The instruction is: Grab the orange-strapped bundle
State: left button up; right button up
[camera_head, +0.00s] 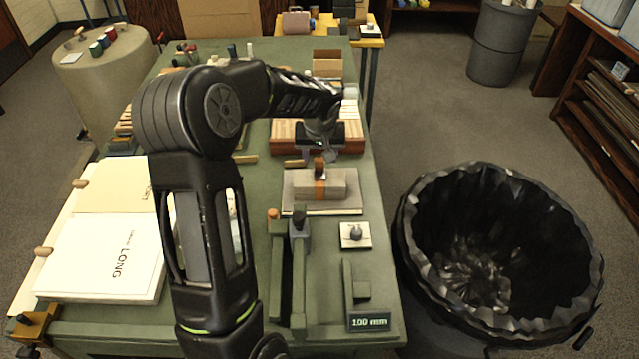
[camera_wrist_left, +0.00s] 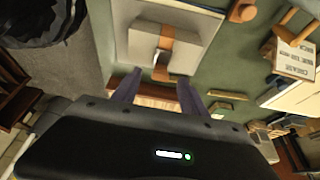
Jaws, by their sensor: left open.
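The orange-strapped bundle (camera_head: 333,182) is a pale grey block with an orange strap around its middle and an upright tab on top. It lies flat on a thin grey board (camera_head: 350,206) on the green table. In the left wrist view the bundle (camera_wrist_left: 146,42) shows at the top, beyond the fingertips. My left gripper (camera_head: 320,156) is open and empty, just behind the bundle and apart from it as far as I can see. In the left wrist view its two fingers (camera_wrist_left: 156,92) are spread. My right gripper does not show.
A wooden slatted block (camera_head: 350,137) lies behind the bundle. A white tile with a knob (camera_head: 356,236) and a "100 mm" gauge (camera_head: 369,322) sit in front at the right. A large black bin (camera_head: 430,270) stands right of the table. White boards (camera_head: 100,262) lie at the left.

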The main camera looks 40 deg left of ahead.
aim_at(320, 159)
pick_arm(q)
jog(key=p+x, duration=0.1)
jog(key=x, duration=0.3)
jog(key=shift+f, duration=0.2)
dwell(0.3)
grip_shut()
dwell(0.4)
jog(key=shift+r, duration=0.1)
dwell(0.8)
